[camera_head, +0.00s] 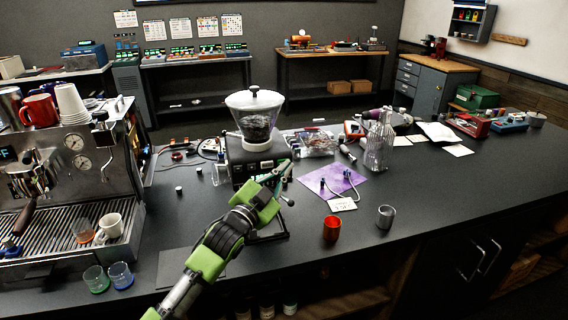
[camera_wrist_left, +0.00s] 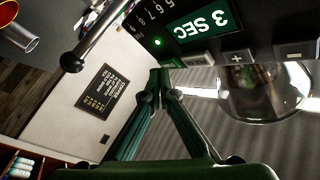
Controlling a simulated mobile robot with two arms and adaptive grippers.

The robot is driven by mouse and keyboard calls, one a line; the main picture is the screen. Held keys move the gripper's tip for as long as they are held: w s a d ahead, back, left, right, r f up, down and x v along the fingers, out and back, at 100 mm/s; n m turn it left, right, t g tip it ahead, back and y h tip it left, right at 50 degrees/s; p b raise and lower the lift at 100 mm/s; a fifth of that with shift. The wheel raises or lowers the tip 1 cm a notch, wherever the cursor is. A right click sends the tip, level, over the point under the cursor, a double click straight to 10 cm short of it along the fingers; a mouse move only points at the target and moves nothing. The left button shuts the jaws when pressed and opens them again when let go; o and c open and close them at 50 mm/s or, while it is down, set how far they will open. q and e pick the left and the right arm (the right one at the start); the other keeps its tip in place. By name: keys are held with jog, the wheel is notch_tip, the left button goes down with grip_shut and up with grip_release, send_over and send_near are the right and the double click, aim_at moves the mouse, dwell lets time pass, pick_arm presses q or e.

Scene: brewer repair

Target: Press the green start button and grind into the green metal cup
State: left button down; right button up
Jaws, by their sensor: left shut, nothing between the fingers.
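The grinder (camera_head: 262,157) stands on the dark counter, with a clear hopper (camera_head: 254,118) of dark beans on top. In the left wrist view its front panel shows a green "3 SEC" display (camera_wrist_left: 207,22), grey keys and a small lit green spot (camera_wrist_left: 157,42), possibly the start button. My left gripper (camera_head: 287,172) is in front of the grinder and hides part of its front. Its fingers (camera_wrist_left: 164,86) are shut and empty, with the tips close to the panel; contact cannot be told. I cannot make out a green metal cup. My right gripper is not in view.
A red metal cup (camera_head: 331,229) and a silver one (camera_head: 386,217) stand right of the grinder. A purple mat (camera_head: 322,178) lies behind them. The espresso machine (camera_head: 84,165) is at left, with two tinted glasses (camera_head: 121,276) in front. The counter's right side has free room.

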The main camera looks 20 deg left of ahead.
pick_arm(q)
jog(key=shift+w+a, duration=0.2)
jog(key=shift+w, duration=0.15)
dwell(0.6)
jog(key=shift+s, duration=0.1)
jog(key=shift+s+d+p, duration=0.35)
jog(key=shift+s+d, duration=0.05)
jog(key=shift+s, duration=0.2)
jog(key=shift+s+d+p, duration=0.3)
jog(key=shift+s, duration=0.05)
jog(key=s+d, duration=0.1)
jog(key=s+d+p, duration=0.1)
jog(key=s, duration=0.1)
jog(key=shift+s+d, duration=0.1)
jog(key=shift+s, duration=0.1)
jog(key=shift+f, duration=0.1)
dwell(0.4)
